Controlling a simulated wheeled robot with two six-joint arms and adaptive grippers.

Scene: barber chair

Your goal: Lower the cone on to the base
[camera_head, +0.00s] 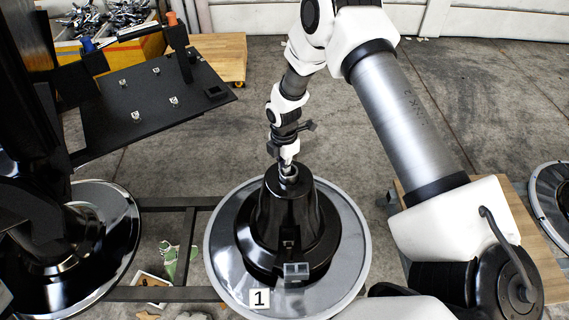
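The black cone (268,209) stands upright over the round grey base (352,262) in the lower middle of the head view. A metal tube (289,176) rises from its top. The base is a broad disc with a "1" label at its front. The cone looks centred on the disc; I cannot tell whether its lower rim touches it. My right gripper (287,161) comes down from above, its fingertips close together at the tube on the cone's top. It looks shut on the cone there, though the contact is small in view. My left gripper is not in view.
A black chair assembly with a flat plate (140,110) and another round base (110,225) stands at left. Dark rails (180,204) run beside the middle base. A crate of metal parts (100,25) is at back left.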

